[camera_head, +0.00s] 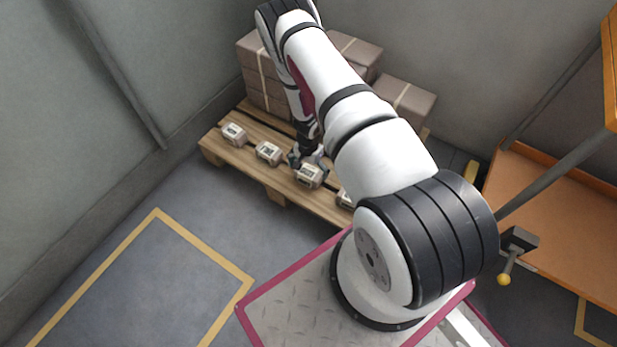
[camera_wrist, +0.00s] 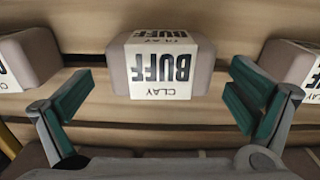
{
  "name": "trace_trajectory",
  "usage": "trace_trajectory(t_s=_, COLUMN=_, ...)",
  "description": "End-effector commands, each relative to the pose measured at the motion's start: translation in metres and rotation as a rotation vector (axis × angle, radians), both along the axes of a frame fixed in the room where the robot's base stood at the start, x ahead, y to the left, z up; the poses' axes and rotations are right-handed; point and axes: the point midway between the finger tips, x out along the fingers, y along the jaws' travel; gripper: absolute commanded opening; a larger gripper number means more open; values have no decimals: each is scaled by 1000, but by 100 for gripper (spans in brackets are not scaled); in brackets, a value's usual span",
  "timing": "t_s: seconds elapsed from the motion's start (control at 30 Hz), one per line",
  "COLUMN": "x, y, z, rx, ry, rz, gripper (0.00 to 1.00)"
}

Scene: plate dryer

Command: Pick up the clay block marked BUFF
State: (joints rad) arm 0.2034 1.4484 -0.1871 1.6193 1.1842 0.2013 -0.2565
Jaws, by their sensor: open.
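The clay block marked BUFF (camera_wrist: 161,66) is a grey-brown block with a white label, upside down in the wrist view. In the head view it appears to be the block (camera_head: 310,176) at my gripper, near the front edge of the wooden pallet (camera_head: 236,150). My gripper (camera_wrist: 160,100) is open in the wrist view, one green-padded finger toward each side of the block, with gaps to both. In the head view my gripper (camera_head: 307,162) is just behind and over the block.
Similar labelled blocks stand along the pallet: one at the far left (camera_head: 233,133), one nearer (camera_head: 268,153), and one to the right (camera_head: 345,199) partly behind my arm. Strapped stacks of brown boxes (camera_head: 262,70) stand behind. An orange rack (camera_head: 560,215) stands at right. The floor at left is clear.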

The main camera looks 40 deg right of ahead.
Motion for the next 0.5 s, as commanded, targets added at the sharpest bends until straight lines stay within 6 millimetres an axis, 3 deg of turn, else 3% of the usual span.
trace_trajectory(t_s=0.2, x=0, y=0, z=-31, rx=-1, ry=0, rz=0, gripper=100)
trace_trajectory(t_s=0.43, x=1, y=0, z=-31, rx=-1, ry=-2, rz=0, gripper=100)
trace_trajectory(t_s=0.5, x=1, y=0, z=-30, rx=-1, ry=-1, rz=0, gripper=86)
